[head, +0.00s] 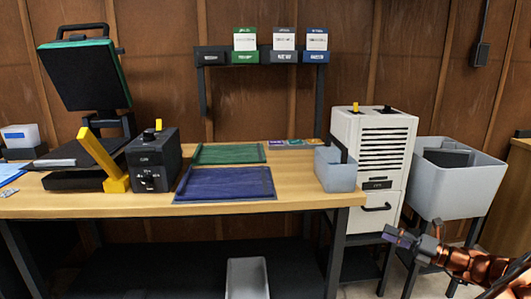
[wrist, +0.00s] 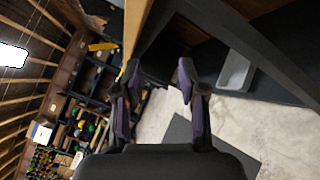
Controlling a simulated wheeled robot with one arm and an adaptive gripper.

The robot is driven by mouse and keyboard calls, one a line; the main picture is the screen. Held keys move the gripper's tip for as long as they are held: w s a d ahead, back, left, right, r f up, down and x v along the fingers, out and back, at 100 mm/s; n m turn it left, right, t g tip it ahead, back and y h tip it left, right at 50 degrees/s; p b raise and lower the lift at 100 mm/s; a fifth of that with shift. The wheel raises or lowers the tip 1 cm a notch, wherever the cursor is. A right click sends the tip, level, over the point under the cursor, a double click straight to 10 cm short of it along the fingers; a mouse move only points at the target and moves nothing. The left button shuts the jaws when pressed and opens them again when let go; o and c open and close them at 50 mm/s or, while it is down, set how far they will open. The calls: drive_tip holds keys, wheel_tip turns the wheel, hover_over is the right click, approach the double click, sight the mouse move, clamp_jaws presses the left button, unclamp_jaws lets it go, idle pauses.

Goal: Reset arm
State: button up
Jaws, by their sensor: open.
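My gripper (head: 401,239) is at the lower right of the head view, on my copper-coloured arm, in front of the white cabinet and the grey sink. In the wrist view my gripper (wrist: 154,82) shows two purple-padded fingers spread apart. Nothing is between them. The wrist view is turned sideways, with the table's edge and the floor beyond the fingers.
A wooden table (head: 300,193) holds a blue mat (head: 226,183), a green mat (head: 229,153), a black box (head: 152,163) and a grey bin (head: 335,170). A grey tub (head: 247,279) is below.

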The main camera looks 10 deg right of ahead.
drive_tip(key=s+a+r+n+g+y+p, duration=0.1)
drive_tip(key=a+r+n+g+p, duration=0.35)
drive_tip(key=a, duration=0.55)
drive_tip(key=s+a+r+n+g+y+p, duration=0.1)
drive_tip(key=a+r+n+g, duration=0.2)
drive_tip(key=a+r+n, duration=0.6)
drive_tip(key=s+a+r+n+g+h+p, duration=0.1)
drive_tip(key=s+a+r+n+g+p, duration=0.2)
drive_tip(key=s+a, duration=0.35)
drive_tip(key=s+a+r+n+g+h+p, duration=0.1)
drive_tip(key=s+a+r+n+g+p, duration=0.15)
drive_tip(key=a, duration=0.65)
drive_tip(key=s+a+r+n+g+h+p, duration=0.25)
drive_tip(key=s+n+p, duration=0.2)
drive_tip(key=s, duration=0.25)
drive_tip(key=s+a+r+n+g+h+p, duration=0.1)
drive_tip(key=s+a+n+h+p, duration=0.15)
drive_tip(key=s+n, duration=0.35)
drive_tip(key=s+d+r+n+h+p, duration=0.2)
drive_tip(key=s+d+n+h+p, duration=0.2)
drive_tip(key=s, duration=0.3)
drive_tip(key=s+d+r+n+h+p, duration=0.3)
drive_tip(key=s+d+n+p, duration=0.1)
drive_tip(key=s, duration=0.3)
drive_tip(key=shift+n+t+h+p, duration=0.45)
drive_tip(key=shift+n+p, duration=0.15)
drive_tip(key=shift+n, duration=0.25)
